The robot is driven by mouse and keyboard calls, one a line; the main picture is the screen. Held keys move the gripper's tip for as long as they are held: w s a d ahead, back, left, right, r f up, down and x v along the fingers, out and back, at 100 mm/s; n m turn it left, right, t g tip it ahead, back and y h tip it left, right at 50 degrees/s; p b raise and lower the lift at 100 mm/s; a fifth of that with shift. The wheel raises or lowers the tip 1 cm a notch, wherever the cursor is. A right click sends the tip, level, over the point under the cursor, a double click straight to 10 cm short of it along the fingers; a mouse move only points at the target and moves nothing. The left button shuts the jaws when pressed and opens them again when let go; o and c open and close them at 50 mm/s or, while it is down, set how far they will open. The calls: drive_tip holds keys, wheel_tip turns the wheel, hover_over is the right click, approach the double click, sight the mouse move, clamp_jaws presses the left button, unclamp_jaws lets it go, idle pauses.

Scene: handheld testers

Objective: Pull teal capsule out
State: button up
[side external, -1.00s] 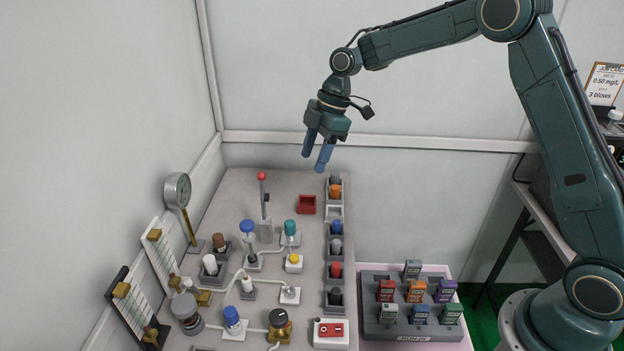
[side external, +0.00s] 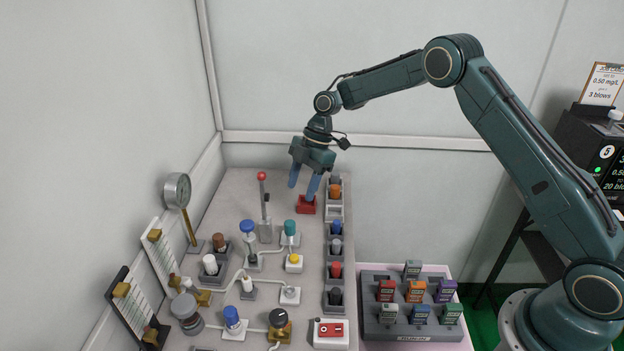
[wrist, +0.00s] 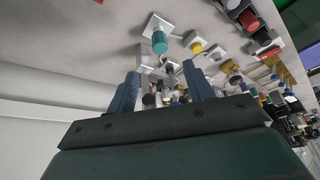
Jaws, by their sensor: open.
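The teal capsule (side external: 290,228) stands upright in a small white square base (side external: 290,241) near the middle of the bench.
A lever with a red knob (side external: 262,177) rises left of the capsule. A yellow-topped button (side external: 294,259) sits in front of it. A row of grey holders (side external: 335,228) with coloured caps runs along the right. A rack of coloured testers (side external: 412,305) stands at lower right.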

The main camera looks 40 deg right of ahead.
sight(290, 222)
drive_tip(key=x, duration=1.3)
clamp_jaws()
idle(0.4)
